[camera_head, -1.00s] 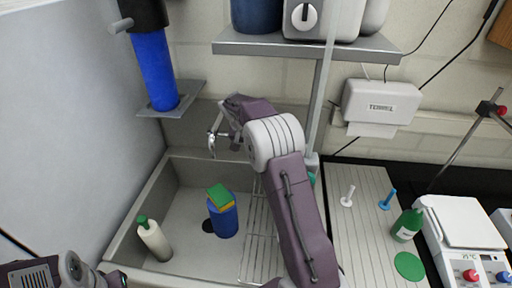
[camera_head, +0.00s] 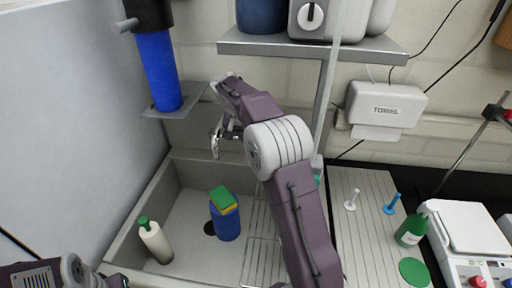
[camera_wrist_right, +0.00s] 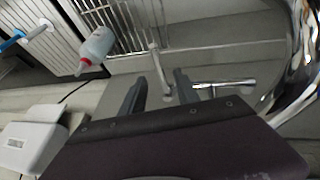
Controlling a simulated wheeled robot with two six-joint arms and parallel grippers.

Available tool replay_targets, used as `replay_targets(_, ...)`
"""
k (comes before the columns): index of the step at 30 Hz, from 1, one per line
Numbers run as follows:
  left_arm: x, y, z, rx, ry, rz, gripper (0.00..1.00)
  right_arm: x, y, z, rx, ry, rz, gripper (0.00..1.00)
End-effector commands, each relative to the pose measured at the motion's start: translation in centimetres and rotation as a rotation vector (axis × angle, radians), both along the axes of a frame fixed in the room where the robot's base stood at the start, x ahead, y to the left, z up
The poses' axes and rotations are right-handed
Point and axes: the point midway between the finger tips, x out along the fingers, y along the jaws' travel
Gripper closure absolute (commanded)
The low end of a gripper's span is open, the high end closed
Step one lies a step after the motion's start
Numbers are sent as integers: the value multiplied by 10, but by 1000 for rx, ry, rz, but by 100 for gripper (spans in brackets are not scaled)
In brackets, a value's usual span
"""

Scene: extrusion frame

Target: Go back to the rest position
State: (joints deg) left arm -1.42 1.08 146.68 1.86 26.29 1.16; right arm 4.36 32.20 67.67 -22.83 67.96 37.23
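My right arm reaches from the bottom middle up over the sink (camera_head: 185,215). Its gripper (camera_head: 222,80) is near the back wall, above the tap (camera_head: 217,142). In the right wrist view the two fingers of this gripper (camera_wrist_right: 160,88) stand apart with nothing held between them; the tap (camera_wrist_right: 222,84) shows beyond them. My left gripper (camera_head: 115,281) is only partly in view at the bottom left corner, and its fingers cannot be made out.
A blue container with a green-and-yellow sponge (camera_head: 223,198) and a cream bottle (camera_head: 155,241) stand in the sink. A shelf (camera_head: 300,46) overhangs the back. A green bottle (camera_head: 410,231) and a balance (camera_head: 468,228) stand right. The wrist view shows a whitish bottle (camera_wrist_right: 97,45).

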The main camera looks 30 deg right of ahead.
Motion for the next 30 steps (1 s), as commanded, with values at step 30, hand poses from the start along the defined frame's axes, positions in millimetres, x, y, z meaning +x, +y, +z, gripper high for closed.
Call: replay_targets(30, 0, 0, 0, 0, 0, 0, 64, -109, 70, -21, 133, 117, 167, 62)
